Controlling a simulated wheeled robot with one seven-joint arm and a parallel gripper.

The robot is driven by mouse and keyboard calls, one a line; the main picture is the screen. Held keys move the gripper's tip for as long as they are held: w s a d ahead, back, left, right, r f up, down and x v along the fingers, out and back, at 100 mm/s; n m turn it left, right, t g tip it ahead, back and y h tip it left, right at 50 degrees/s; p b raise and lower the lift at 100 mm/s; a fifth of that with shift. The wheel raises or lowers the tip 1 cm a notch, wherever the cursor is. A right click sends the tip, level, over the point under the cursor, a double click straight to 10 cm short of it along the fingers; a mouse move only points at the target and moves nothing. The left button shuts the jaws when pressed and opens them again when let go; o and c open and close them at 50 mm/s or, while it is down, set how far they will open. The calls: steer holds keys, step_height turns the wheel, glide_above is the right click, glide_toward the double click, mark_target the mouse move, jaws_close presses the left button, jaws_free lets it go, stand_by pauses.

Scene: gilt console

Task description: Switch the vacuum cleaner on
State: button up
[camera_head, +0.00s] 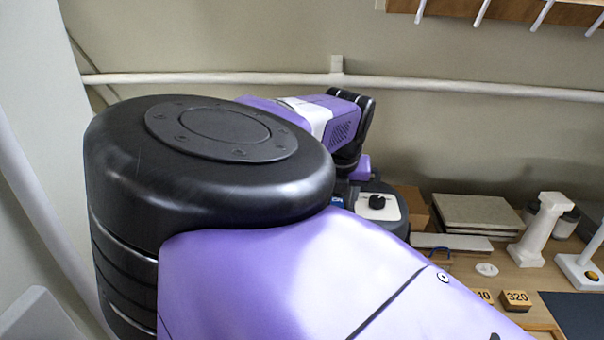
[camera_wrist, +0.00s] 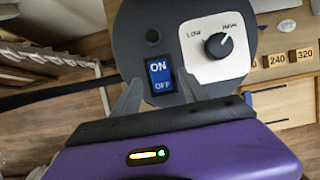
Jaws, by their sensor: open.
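The vacuum cleaner's dark grey round top (camera_wrist: 185,15) fills the upper middle of the wrist view. On it are a blue rocker switch (camera_wrist: 160,78) marked ON and OFF, a dark green round lamp (camera_wrist: 152,37) that looks unlit, and a white plate with a black dial (camera_wrist: 218,45) between LOW and HIGH. My gripper (camera_wrist: 159,80) is open, its two grey fingers on either side of the switch; I cannot tell whether they touch the panel. In the head view my arm hides much of the cleaner; its white dial plate (camera_head: 378,208) shows beyond the arm.
Wooden number blocks, one reading 320 (camera_head: 516,300), lie on the wooden top at right. Flat stone-like slabs (camera_head: 475,212), a white pillar (camera_head: 540,230) and a white stand (camera_head: 580,270) stand behind. A pale pipe (camera_head: 460,85) runs along the wall.

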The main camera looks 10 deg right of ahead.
steer(key=shift+w+d+f, duration=0.1)
steer(key=shift+w+f, duration=0.15)
steer(key=shift+f, duration=0.45)
jaws_close()
steer(key=shift+w+d+r+g+y+p, duration=0.1)
steer(key=shift+w+r+g+y+p, duration=0.2)
steer(key=shift+g+p, duration=0.55)
steer(key=shift+w+f+g+y+p, duration=0.1)
steer(key=shift+w+g+y+p, duration=0.25)
steer(key=shift+g+p, duration=0.55)
steer(key=shift+g, duration=0.35)
jaws_free()
steer(key=shift+s, duration=0.1)
steer(key=shift+f, duration=0.1)
